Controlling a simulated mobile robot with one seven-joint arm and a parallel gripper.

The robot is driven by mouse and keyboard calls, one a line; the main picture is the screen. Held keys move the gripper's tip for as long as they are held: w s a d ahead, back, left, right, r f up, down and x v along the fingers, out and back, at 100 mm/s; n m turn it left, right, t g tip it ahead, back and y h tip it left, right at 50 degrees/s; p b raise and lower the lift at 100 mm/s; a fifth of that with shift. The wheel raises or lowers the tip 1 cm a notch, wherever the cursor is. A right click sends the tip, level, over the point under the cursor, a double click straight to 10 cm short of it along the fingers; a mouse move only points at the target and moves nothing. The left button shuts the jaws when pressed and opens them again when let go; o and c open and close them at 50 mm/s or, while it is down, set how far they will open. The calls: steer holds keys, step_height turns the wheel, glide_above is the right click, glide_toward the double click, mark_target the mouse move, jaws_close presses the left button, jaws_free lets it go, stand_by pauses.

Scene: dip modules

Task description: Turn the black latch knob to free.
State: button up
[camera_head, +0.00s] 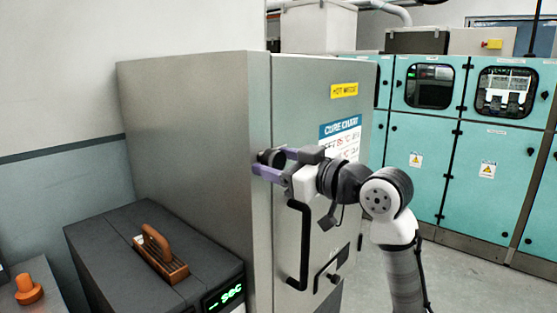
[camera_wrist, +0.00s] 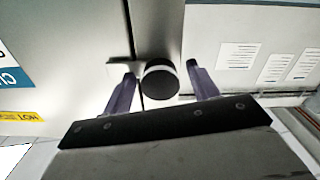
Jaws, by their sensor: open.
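The black latch knob (camera_head: 268,157) sits at the door seam of the grey oven cabinet (camera_head: 190,150), partly hidden behind my gripper in the head view. In the wrist view the round knob (camera_wrist: 161,82) shows a dark face with a pale rim. My gripper (camera_head: 272,161) is open, its purple fingers reaching to the knob from the right. In the wrist view the fingers of my gripper (camera_wrist: 161,69) stand one on each side of the knob. A gap shows on both sides there, wider on the right. Which way the knob is turned cannot be told.
A black bar handle (camera_head: 298,245) runs down the door below my gripper. A dark unit (camera_head: 110,240) with a wooden-handled brush (camera_head: 160,255) on it stands at the lower left. Teal electrical cabinets (camera_head: 440,150) stand behind at the right. Open floor lies at the lower right.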

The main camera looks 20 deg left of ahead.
jaws_close()
stand_by(0.4)
steer(key=shift+n+b, duration=0.35)
steer(key=shift+n, duration=0.05)
steer(key=n+b, duration=0.2)
steer(key=n, duration=0.1)
steer(key=shift+f+n+b, duration=0.15)
steer(key=shift+n+b, duration=0.15)
steer(key=shift+b, duration=0.05)
steer(key=n+b, duration=0.2)
steer(key=n, duration=0.2)
steer(key=shift+n, duration=0.3)
steer(key=n+b, duration=0.2)
steer(key=n, duration=0.2)
steer(key=shift+r+n+b, duration=0.15)
steer(key=shift+n+b, duration=0.25)
steer(key=shift+n, duration=0.85)
steer(key=shift+r+n+b, duration=0.1)
steer(key=shift+n+b, duration=0.25)
steer(key=shift+n, duration=0.9)
